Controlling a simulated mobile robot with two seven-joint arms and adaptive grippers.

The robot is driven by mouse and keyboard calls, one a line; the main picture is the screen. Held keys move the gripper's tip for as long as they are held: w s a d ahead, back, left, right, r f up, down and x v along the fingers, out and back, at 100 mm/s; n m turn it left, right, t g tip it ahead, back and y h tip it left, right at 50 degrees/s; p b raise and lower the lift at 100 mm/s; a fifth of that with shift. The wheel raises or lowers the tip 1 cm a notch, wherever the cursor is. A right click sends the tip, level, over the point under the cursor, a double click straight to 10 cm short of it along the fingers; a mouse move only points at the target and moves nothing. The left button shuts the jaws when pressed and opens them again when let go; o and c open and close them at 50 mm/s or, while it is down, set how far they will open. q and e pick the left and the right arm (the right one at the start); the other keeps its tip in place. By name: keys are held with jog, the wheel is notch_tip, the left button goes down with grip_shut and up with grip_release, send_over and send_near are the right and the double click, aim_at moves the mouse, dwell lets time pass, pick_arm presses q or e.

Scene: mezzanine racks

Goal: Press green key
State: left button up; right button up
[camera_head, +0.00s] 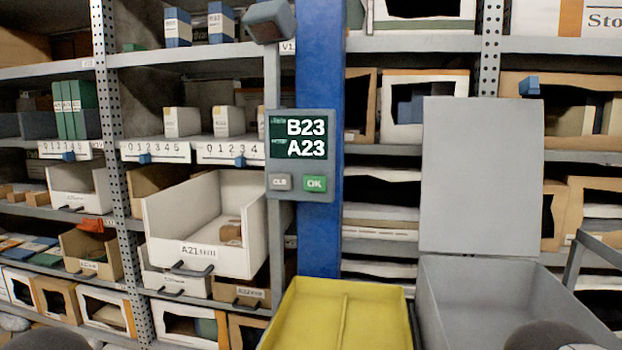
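The green key (314,183), marked OK, sits at the lower right of a grey-green terminal (301,155) in the middle of the view. A grey CLR key (280,182) is just left of it. The terminal's screen (304,138) reads B23 above A23. The terminal hangs on a grey post in front of a blue column. Neither gripper shows. Nothing covers the green key.
A yellow tray (290,335) and a grey box (430,300) with a raised lid (480,175) stand below and right of the terminal. A white bin (165,225) labelled A21 juts from the shelves at left. A dark grey scanner-like head (269,20) is above the terminal.

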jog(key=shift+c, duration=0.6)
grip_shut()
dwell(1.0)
